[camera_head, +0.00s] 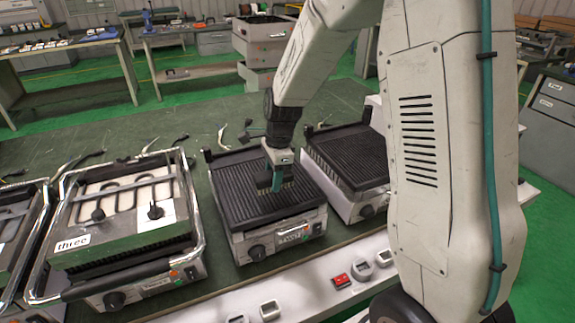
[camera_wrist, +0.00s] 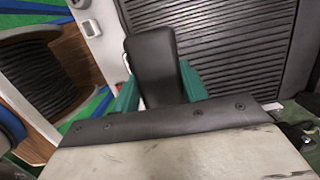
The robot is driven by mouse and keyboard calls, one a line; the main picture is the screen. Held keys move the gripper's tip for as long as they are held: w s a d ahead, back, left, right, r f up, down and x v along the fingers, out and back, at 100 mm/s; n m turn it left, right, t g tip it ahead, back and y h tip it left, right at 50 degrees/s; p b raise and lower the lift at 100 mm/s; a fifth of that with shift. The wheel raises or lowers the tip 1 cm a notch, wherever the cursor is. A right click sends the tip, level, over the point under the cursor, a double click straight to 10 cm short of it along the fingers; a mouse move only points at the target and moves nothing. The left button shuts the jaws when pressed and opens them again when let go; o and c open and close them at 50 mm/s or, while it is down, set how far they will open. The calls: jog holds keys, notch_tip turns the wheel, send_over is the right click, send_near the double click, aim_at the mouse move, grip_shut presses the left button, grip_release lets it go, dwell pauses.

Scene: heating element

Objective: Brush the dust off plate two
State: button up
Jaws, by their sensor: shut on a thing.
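A ribbed dark plate (camera_head: 238,198) lies open on the middle grill on the bench, left of my upright arm link. Its front label is too small to read, and I cannot tell whether dust lies on it. My gripper (camera_head: 276,181) points down over the right half of this plate. In the wrist view my green fingers (camera_wrist: 158,90) are shut on the black brush (camera_wrist: 152,60). The ribbed plate also shows behind it in the wrist view (camera_wrist: 225,50).
A grill labelled three (camera_head: 125,215) with a chrome handle stands to the left. Another ribbed grill (camera_head: 352,160) stands close on the right. Grey boxes (camera_head: 262,45) stand behind. A white ledge with a red switch (camera_head: 341,281) runs along the front. Cables lie on the green bench behind the grills.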

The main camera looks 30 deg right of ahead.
jog(key=shift+r, duration=1.3)
